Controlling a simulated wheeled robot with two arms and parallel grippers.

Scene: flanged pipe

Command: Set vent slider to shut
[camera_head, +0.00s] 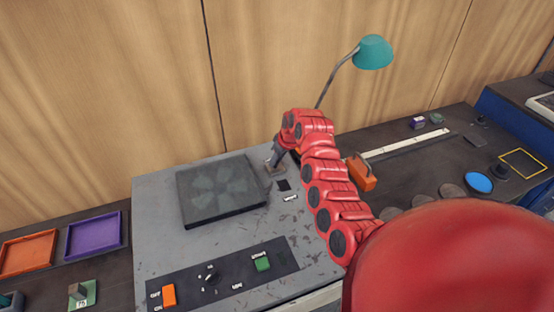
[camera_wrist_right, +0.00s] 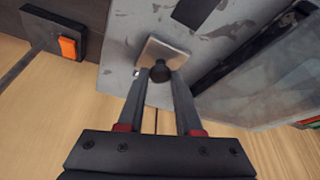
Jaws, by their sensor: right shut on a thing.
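The vent slider is a small dark knob (camera_wrist_right: 160,71) on a pale square plate (camera_wrist_right: 168,50). In the head view its plate (camera_head: 276,171) sits at the back right of the dark square vent (camera_head: 222,188). My right gripper (camera_head: 271,163) reaches down to it from behind. In the right wrist view my right gripper (camera_wrist_right: 160,80) has its fingers on either side of the knob, shut on it. A dark slot (camera_head: 283,185) shows in front of the plate, with a small white label (camera_head: 290,198) near it, too small to read. My left gripper is out of view.
A control strip (camera_head: 222,275) with an orange switch (camera_head: 168,295), a dial and a green button lies in front of the vent. An orange block with a handle (camera_head: 361,174) stands right of my arm. The teal lamp (camera_head: 374,52) rises behind.

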